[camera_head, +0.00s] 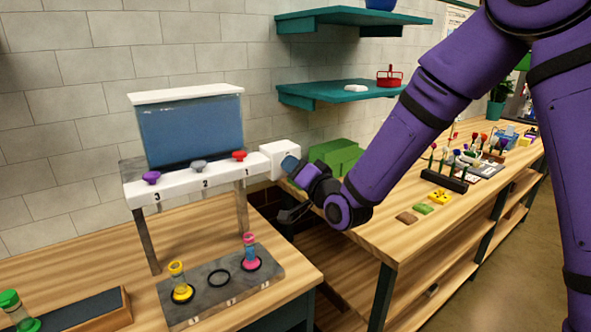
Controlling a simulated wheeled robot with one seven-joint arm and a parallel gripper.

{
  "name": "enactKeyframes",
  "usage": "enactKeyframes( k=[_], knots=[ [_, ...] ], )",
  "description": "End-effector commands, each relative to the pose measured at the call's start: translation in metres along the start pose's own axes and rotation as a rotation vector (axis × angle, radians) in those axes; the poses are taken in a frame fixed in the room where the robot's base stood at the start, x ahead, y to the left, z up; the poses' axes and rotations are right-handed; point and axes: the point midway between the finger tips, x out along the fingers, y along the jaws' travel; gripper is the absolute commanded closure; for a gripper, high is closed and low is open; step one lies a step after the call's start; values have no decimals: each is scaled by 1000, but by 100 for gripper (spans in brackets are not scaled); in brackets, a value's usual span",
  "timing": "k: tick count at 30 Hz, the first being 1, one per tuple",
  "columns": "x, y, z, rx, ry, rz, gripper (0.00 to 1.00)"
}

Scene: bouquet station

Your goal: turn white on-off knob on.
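The dispenser (190,179) is a white-fronted stand with a blue tank and numbers 3, 2 and 1. A white block (277,158) sits at its right end. I cannot make out a separate white on-off knob; if it is on that block, my gripper hides it. My gripper (288,192) is just right of and below the block, pointing left. Its dark fingers look spread, with nothing seen between them. A blue-grey piece shows against the block's right side; I cannot tell whether they touch.
Purple (151,178), grey (198,165) and red (239,156) knobs line the dispenser front. Below, a grey tray (222,294) holds a yellow vial (179,280) and a pink vial (249,250). A green box (336,154) stands behind my gripper. Teal shelves (335,95) hang above.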

Motion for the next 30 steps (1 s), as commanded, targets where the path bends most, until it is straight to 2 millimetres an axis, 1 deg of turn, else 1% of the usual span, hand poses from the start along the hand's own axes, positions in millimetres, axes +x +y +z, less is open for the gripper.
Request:
enactKeyframes(
  k=[1, 2, 3, 11, 14, 17, 27, 30],
  knots=[
    [-1, 1, 1, 1, -3, 3, 52],
    [-1, 1, 1, 1, -3, 3, 45],
    [-1, 1, 1, 1, -3, 2, 36],
    [0, 0, 0, 0, -1, 1, 36],
    [-4, 0, 0, -1, -1, 1, 36],
    [-15, 0, 0, -2, -1, 2, 36],
    [-77, 1, 0, 0, -2, 4, 36],
    [-92, 1, 0, 0, -2, 2, 36]
  ],
)
